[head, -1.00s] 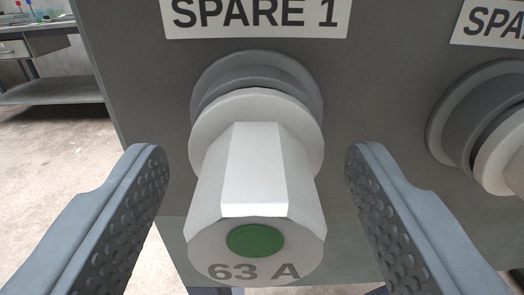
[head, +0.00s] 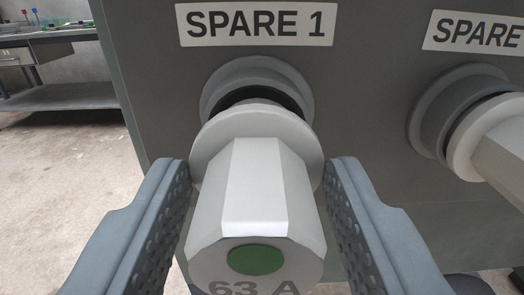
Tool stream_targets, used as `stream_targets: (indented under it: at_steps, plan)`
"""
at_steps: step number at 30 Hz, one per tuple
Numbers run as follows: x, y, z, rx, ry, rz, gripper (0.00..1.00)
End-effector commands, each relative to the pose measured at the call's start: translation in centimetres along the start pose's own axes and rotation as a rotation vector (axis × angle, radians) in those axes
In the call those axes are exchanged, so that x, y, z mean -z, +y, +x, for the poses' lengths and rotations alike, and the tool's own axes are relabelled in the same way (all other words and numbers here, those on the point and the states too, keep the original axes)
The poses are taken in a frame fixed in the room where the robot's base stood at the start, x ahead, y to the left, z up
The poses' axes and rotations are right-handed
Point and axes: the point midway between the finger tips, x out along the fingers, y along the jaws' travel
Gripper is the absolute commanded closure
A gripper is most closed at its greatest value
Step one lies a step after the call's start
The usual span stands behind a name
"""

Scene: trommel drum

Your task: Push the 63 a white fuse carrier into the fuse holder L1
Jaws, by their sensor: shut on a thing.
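The 63 A white fuse carrier (head: 265,185) has a faceted body, a round flange and a green dot on its end face. My gripper (head: 258,200) is shut on it, with one textured finger on each side. The carrier stands out in front of a grey round socket (head: 218,90) under the label SPARE 1 (head: 256,24). A dark opening shows between its flange and the socket rim. I cannot tell whether its hidden back end is still inside the socket. The fuse holder L1 is not in view.
A second white carrier (head: 492,135) sits in a grey socket (head: 432,125) at the right, under another SPARE label (head: 475,32). Both sockets are on a grey panel (head: 365,110). At the far left, a workbench (head: 50,100) stands beyond open floor (head: 70,170).

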Motion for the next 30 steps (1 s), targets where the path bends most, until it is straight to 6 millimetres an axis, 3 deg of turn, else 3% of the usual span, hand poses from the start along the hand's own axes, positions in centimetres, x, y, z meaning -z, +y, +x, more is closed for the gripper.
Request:
stream_targets:
  at_steps: [30]
  plan:
    - [0.1,0.0,-3.3,0.0,0.0,0.0,0.9]
